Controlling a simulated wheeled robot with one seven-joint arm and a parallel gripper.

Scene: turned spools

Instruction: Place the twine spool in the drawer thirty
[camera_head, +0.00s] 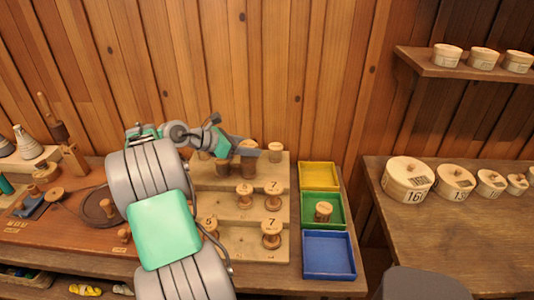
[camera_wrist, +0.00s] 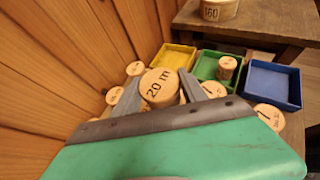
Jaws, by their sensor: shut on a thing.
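My gripper (camera_head: 250,150) is over the back of the stepped wooden rack (camera_head: 265,243). It is shut on a wooden spool whose round end reads "20 m" (camera_wrist: 159,88). In the head view this spool (camera_head: 249,163) shows brown under the fingers and looks at or just above the top step; I cannot tell whether it touches. Its winding is mostly hidden, so I cannot confirm twine. No drawer marked thirty is readable. The open trays are yellow (camera_head: 318,176), green (camera_head: 338,223) and blue (camera_head: 328,276), in a column right of the rack.
The green tray holds a small spool (camera_head: 323,211); the yellow and blue trays look empty. Other spools stand on the rack, some marked 7 (camera_head: 272,234). Numbered round boxes (camera_head: 408,180) stand on the right table (camera_head: 450,235). A wood-plank wall (camera_head: 250,70) rises behind.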

